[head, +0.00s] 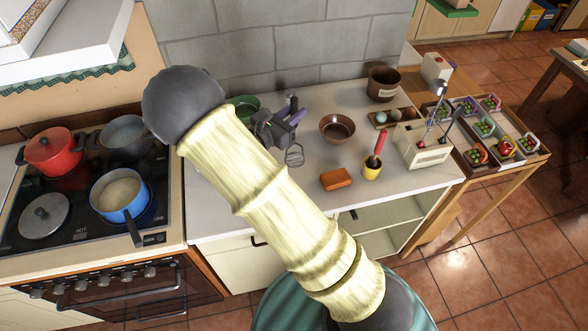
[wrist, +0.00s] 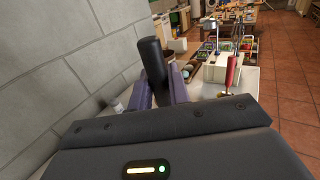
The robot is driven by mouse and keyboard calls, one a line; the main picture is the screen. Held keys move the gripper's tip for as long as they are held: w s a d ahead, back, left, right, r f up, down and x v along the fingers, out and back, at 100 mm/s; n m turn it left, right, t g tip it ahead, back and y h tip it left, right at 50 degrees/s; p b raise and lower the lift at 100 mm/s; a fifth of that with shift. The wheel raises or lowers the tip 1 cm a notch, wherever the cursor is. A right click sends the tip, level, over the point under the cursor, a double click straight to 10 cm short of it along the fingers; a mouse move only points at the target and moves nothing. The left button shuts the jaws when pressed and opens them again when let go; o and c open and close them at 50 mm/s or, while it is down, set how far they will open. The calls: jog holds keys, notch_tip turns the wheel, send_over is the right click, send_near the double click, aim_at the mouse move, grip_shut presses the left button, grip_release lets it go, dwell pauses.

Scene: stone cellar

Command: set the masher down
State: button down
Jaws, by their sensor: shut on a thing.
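The masher (head: 294,155) shows its metal mashing end below my gripper (head: 289,116) in the head view, over the white counter (head: 250,205). In the wrist view its black handle (wrist: 152,62) stands up between the purple fingers of my gripper (wrist: 160,90). The gripper is shut on the handle. The masher looks close to upright. I cannot tell whether its lower end touches the counter. Part of the masher is hidden by the gripper in the head view.
A cream toaster-like box (head: 421,148) is farther right. A green bowl (head: 243,106) is behind my arm. The stove (head: 75,215) is left. The counter front beside the orange block is clear.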

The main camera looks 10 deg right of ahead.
jog(key=shift+f+p, duration=0.8)
jog(key=shift+f, duration=2)
jog(key=shift+f+p, duration=0.75)
jog(key=shift+f, duration=1.4)
jog(key=shift+d+f, duration=0.1)
jog(key=c, duration=1.3)
grip_release()
